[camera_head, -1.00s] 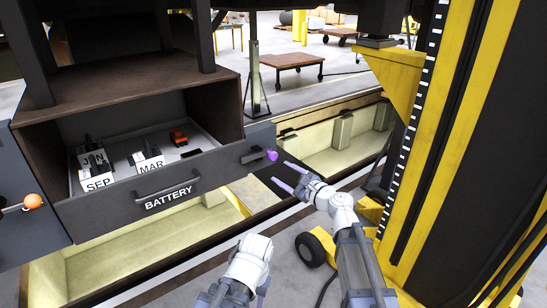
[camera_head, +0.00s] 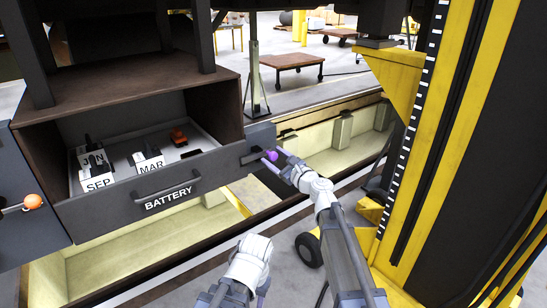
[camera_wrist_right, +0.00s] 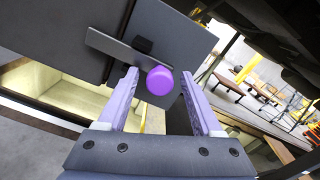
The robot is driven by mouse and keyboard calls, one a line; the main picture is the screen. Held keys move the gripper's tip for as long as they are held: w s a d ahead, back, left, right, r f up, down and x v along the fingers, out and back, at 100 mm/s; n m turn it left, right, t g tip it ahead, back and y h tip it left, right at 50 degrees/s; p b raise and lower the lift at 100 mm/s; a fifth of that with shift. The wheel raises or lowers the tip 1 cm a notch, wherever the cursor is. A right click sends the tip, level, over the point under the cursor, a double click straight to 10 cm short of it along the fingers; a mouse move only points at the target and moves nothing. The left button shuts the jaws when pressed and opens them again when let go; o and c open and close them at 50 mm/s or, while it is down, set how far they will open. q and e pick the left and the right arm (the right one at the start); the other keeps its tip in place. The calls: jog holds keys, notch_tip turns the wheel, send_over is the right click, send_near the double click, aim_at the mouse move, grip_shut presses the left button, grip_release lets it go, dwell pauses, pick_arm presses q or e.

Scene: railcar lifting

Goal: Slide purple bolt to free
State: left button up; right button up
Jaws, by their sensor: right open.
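The purple bolt (camera_head: 270,155) has a round purple knob and sits on the dark panel at the right of the battery box front. My right gripper (camera_head: 274,160) is open at the knob. In the right wrist view the purple knob (camera_wrist_right: 160,80) lies between the two spread lilac fingers of the right gripper (camera_wrist_right: 159,82). I see a gap at least on the left side; contact on the right is hard to tell. A flat grey bar (camera_wrist_right: 115,45) runs across the panel by the knob. My left wrist shows low in the head view, its fingers mostly hidden.
A yellow and black lifting column (camera_head: 440,150) stands close on the right. A pit lies below the panel.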

jog(key=shift+w+a, duration=0.25)
jog(key=shift+c, duration=0.3)
grip_shut()
dwell(1.0)
